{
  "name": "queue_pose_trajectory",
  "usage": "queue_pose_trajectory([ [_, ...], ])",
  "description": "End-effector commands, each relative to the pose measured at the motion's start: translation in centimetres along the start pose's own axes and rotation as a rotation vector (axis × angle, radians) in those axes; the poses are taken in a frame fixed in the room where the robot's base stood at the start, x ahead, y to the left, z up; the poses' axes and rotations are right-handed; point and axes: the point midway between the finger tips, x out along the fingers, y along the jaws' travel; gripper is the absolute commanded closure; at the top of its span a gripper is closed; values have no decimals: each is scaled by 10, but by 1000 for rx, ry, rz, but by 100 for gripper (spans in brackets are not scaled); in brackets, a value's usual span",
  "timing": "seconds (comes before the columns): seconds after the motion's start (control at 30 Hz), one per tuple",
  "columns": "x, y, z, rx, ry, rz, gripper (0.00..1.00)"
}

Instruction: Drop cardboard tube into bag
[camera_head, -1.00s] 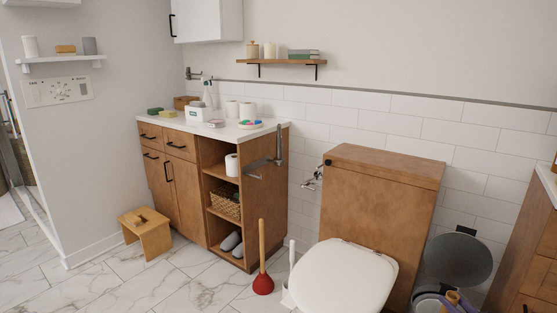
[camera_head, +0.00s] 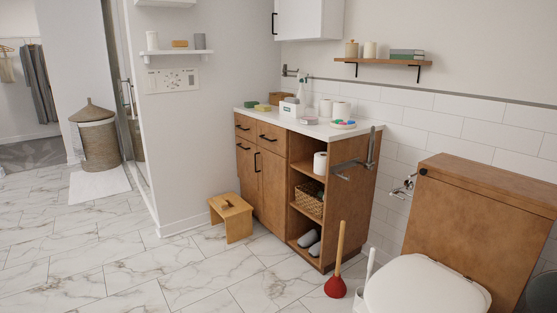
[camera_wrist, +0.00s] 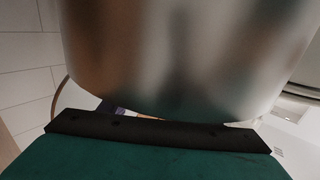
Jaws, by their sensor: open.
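No cardboard tube and no bag can be made out in either current view. In the head view, only the dark round lid of a bin (camera_head: 542,293) shows, cut off at the right edge, and its inside is out of frame. My gripper (camera_wrist: 160,132) shows only in the wrist view, as what seems to be a dark bar and green pad close to the lens. It is open, with nothing seen held. A large shiny metal surface (camera_wrist: 185,55) fills the top of that view and hides most behind it. A small purple patch shows below its edge.
The toilet (camera_head: 425,287) is at the lower right, with a red plunger (camera_head: 336,287) and a white brush beside it. A wooden vanity (camera_head: 270,178) with open shelves stands left of them, and a stool (camera_head: 231,217) before it. The marble floor (camera_head: 110,255) at left is clear.

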Motion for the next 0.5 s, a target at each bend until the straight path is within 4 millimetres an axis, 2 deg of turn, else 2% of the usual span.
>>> queue_pose_trajectory([
  [0.27,-13,0,-1,0,0,1,44],
  [0.5,-45,0,-2,0,0,2,44],
])
